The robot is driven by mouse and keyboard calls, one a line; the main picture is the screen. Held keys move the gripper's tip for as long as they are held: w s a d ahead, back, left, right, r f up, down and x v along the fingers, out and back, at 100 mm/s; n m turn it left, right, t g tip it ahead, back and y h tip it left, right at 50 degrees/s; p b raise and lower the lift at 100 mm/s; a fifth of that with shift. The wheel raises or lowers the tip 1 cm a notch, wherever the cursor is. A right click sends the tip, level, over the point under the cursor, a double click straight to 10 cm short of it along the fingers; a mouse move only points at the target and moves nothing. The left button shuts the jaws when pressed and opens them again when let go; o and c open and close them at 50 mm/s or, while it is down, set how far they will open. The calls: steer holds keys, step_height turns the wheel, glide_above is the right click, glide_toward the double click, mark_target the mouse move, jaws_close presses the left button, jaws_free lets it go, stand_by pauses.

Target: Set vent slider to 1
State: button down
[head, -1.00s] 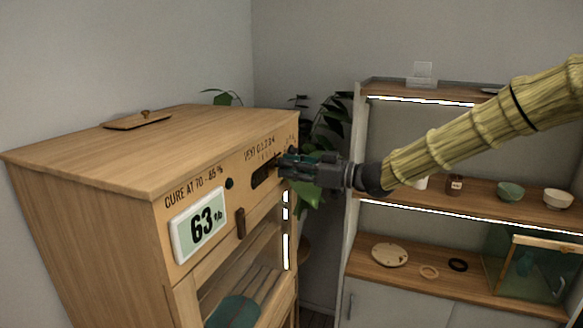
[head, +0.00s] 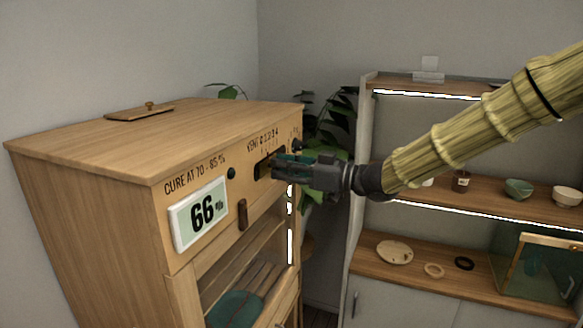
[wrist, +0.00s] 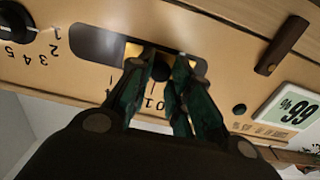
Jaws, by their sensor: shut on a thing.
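The vent slider's dark slot (head: 262,166) is on the front of the wooden cabinet (head: 150,215), under a label "VENT 0 1 2 3 4". In the wrist view the slot (wrist: 95,43) is upside down, with the dark round slider knob (wrist: 160,71) in it. My gripper (head: 275,166) reaches the slot from the right. In the wrist view its green fingers (wrist: 161,80) are shut on the knob, one on each side. The knob is near the 0 and 1 marks; the fingers partly cover the scale, so I cannot tell its exact setting.
A display (head: 199,214) reads 66%, under "CURE AT 70 - 85 %". A numbered dial (wrist: 14,28) is beside the slot in the wrist view. A handle (head: 242,214) sits below the slot. Shelves (head: 440,268) with bowls and rings stand at the right.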

steer(key=c, duration=1.3)
jaws_free()
steer(key=v, duration=1.2)
